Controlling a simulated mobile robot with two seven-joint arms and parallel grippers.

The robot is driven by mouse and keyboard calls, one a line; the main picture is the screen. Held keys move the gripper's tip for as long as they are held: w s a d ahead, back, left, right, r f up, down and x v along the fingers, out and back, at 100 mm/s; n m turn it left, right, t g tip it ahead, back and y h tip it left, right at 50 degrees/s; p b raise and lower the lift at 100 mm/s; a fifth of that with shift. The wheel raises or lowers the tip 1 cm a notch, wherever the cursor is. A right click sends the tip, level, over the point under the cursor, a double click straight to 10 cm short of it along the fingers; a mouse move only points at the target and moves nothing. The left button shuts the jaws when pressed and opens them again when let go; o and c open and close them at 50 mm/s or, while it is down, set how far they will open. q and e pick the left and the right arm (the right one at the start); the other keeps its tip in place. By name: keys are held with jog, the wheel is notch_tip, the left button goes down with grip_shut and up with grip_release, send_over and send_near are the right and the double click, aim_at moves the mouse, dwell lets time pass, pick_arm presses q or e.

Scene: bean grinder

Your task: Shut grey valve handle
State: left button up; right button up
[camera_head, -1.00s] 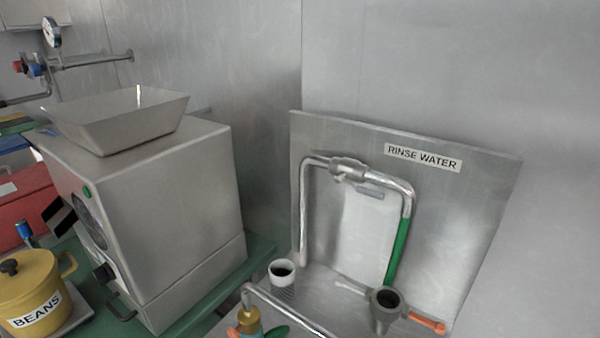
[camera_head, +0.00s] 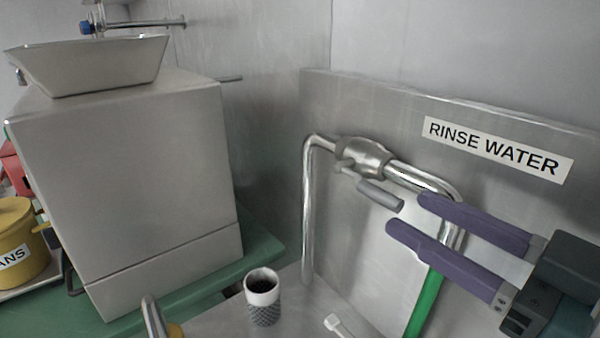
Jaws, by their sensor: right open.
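The grey valve handle (camera_head: 381,195) is a short lever with a grey grip. It hangs from the metal valve body (camera_head: 362,157) on the rinse water pipe and slants down to the right, close along the pipe. My right gripper (camera_head: 405,214) comes in from the right with two purple fingers spread apart. Its fingertips are just right of the handle's free end, one above and one below its level. Nothing is seen between the fingers except pipe and panel behind them. I cannot tell whether a finger touches the handle. My left gripper is not in view.
The steel panel (camera_head: 329,95) with the RINSE WATER label (camera_head: 497,147) stands behind the pipe. A cup (camera_head: 262,297) with dark contents stands below left. The big grey grinder (camera_head: 150,190) and yellow beans pot (camera_head: 20,240) are at left. A green pipe section (camera_head: 424,303) runs below my fingers.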

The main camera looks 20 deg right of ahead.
aim_at(384, 191)
jog(key=x, duration=0.5)
jog(key=shift+w+a, duration=0.1)
jog(key=shift+w, duration=0.25)
grip_shut()
dwell(1.2)
